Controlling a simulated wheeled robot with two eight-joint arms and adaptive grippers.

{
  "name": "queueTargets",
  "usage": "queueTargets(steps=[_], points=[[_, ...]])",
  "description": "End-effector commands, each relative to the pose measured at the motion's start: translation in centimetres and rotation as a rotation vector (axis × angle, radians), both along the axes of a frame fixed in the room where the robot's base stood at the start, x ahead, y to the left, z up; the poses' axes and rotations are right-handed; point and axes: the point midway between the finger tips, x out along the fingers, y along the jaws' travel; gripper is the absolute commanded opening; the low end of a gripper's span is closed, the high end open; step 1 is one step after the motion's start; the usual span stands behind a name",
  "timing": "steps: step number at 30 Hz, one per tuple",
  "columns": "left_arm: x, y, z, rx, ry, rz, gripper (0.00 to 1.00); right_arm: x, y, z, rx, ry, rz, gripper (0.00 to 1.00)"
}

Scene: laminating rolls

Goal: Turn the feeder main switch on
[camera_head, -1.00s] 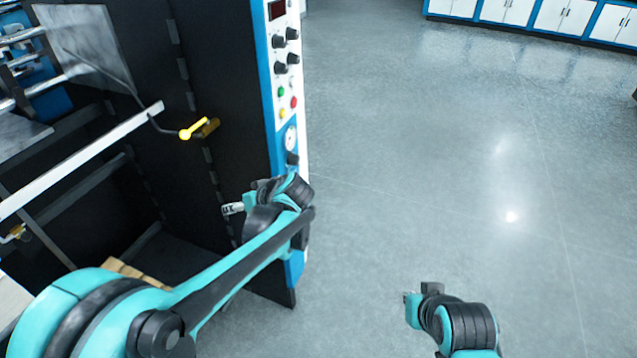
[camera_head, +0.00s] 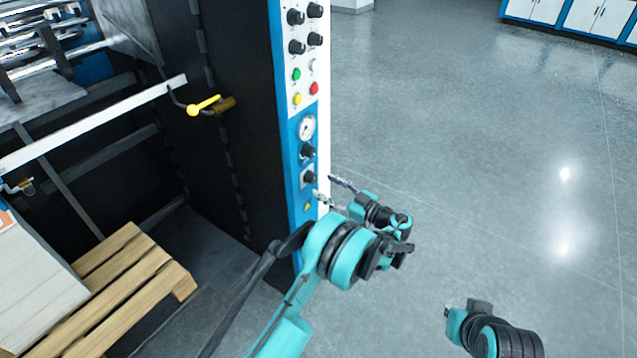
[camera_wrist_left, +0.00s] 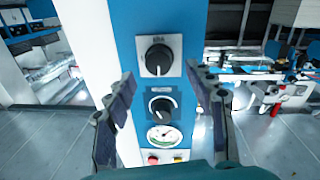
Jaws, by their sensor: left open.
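The feeder's control panel (camera_head: 291,170) is a narrow blue and white strip on the edge of the dark machine. Its lowest black rotary knob (camera_head: 309,178) sits on a small light plate, below another knob (camera_head: 308,152) and a round gauge. The left wrist view shows the panel upside down, with the labelled knob (camera_wrist_left: 158,60) uppermost; its label is too small to read. My left gripper (camera_head: 333,191) is open just right of the panel's lower part. Its fingers (camera_wrist_left: 160,84) stand either side of the knobs, apart from them. My right gripper's fingers are not visible.
Coloured buttons (camera_head: 297,99) and several more knobs sit higher on the panel. A yellow handle (camera_head: 204,105) sticks out at the left. A wooden pallet (camera_head: 130,285) lies low left. Part of my right arm (camera_head: 500,335) shows lower right. Floor to the right is clear.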

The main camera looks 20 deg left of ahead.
Motion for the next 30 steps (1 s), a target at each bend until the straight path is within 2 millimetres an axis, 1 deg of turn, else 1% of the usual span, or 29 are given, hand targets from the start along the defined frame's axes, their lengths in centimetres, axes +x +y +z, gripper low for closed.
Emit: queueTargets(steps=[1,3,6,9,13,19,20,21,23,24,25,30], points=[[0.4,0.9,-0.3,0.0,0.0,0.002,0.55,0.0,0.0,-0.6,0.0,0.0,0.0,0.0],[0.8,2.0,-0.3,0.0,0.001,0.003,0.55,0.0,0.0,-1.0,0.0,0.0,0.0,0.0],[1.4,3.3,-0.2,-0.001,0.001,0.001,0.55,0.0,0.0,-1.4,0.0,0.0,0.0,0.0],[1.8,4.0,-0.1,0.0,0.002,0.0,0.55,0.0,0.0,-1.6,0.0,0.0,0.0,0.0],[2.0,4.5,-0.1,-0.001,0.003,-0.001,0.55,0.0,0.0,-1.7,0.0,0.0,0.0,0.0],[2.0,4.5,0.0,-0.001,0.003,-0.001,0.55,0.0,0.0,-1.6,0.0,0.0,0.0,0.0],[2.0,4.5,0.0,-0.001,0.003,-0.001,0.49,0.0,0.0,-1.6,0.0,0.0,0.0,0.0],[2.0,4.5,0.0,-0.001,0.003,-0.001,0.39,0.0,0.0,-1.6,0.0,0.0,0.0,0.0],[2.0,4.5,0.0,-0.001,0.003,-0.001,0.23,0.0,0.0,-1.6,0.0,0.0,0.0,0.0],[2.0,4.5,0.0,-0.001,0.003,-0.001,0.12,0.0,0.0,-1.6,0.0,0.0,0.0,0.0],[2.0,4.5,0.0,-0.001,0.003,-0.001,0.05,0.0,0.0,-1.6,0.0,0.0,0.0,0.0],[2.0,4.5,0.0,0.0,0.004,-0.001,0.05,0.0,0.0,-1.6,0.0,0.0,0.0,0.0]])
